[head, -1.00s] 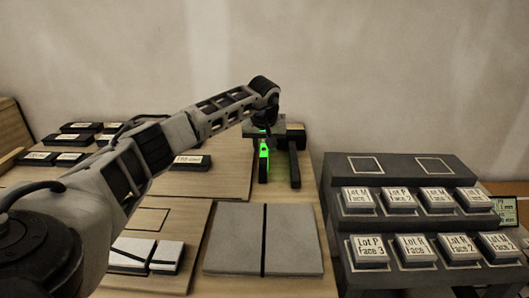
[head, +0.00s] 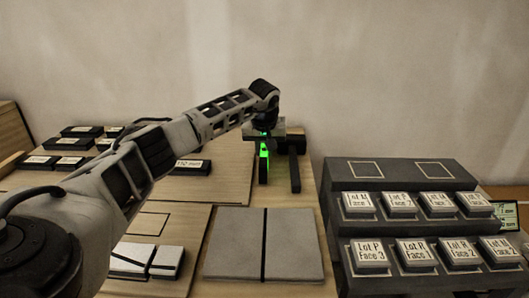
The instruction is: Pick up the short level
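I cannot tell from a label which one is the short level. My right gripper is out of view.
Two grey tiles with a dark gap (head: 264,244) lie at front centre. A dark stepped rack (head: 400,180) of labelled blocks stands on the right. Black labelled boxes (head: 80,132) lie at back left. Small white tiles (head: 132,258) lie on a wooden board (head: 190,232).

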